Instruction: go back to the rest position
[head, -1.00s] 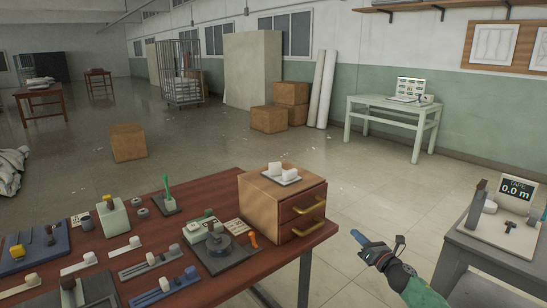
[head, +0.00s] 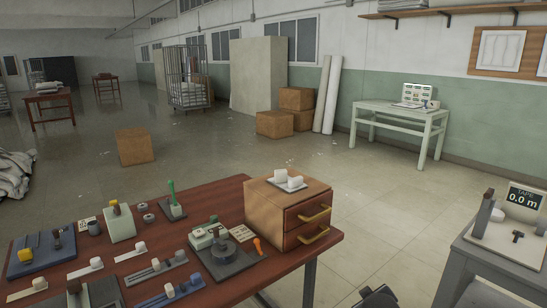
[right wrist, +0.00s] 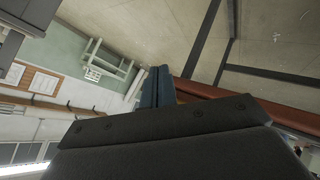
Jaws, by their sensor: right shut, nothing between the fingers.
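My right gripper (right wrist: 157,82) shows in the right wrist view with its blue fingers shut together and nothing between them. The floor and a reddish-brown edge show behind it. In the head view only a dark part of my right arm shows at the bottom edge, to the right of the wooden table (head: 222,290). The fingertips cannot be made out there. My left gripper is not in view.
A wooden drawer box (head: 268,222) stands on the table's right end among several tools and blocks. A pale green table (head: 402,112) stands farther back.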

